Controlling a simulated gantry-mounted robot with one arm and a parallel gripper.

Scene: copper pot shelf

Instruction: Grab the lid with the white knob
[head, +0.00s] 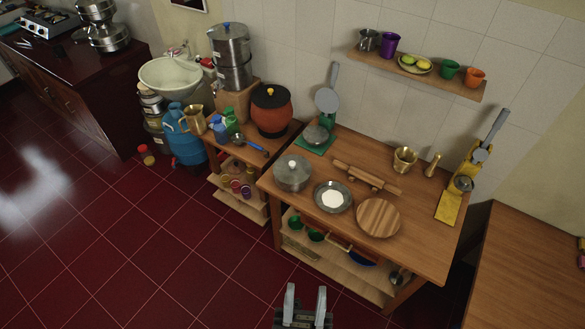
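A grey metal lid with a small white knob (293,165) sits on a silver pot (292,183) at the front left of the wooden table. My gripper (305,289) is at the bottom edge of the view, well below the lid in the picture and apart from it. Its two grey fingers point up in the picture with a wide empty gap between them, so it is open. Its lower part is cut off by the frame.
On the table (420,250), a bowl of white powder (332,196), a round wooden board (379,217) and a rolling pin (366,178) lie right of the pot. An orange pot with a black lid (271,107) stands behind left. Open red tiled floor lies left.

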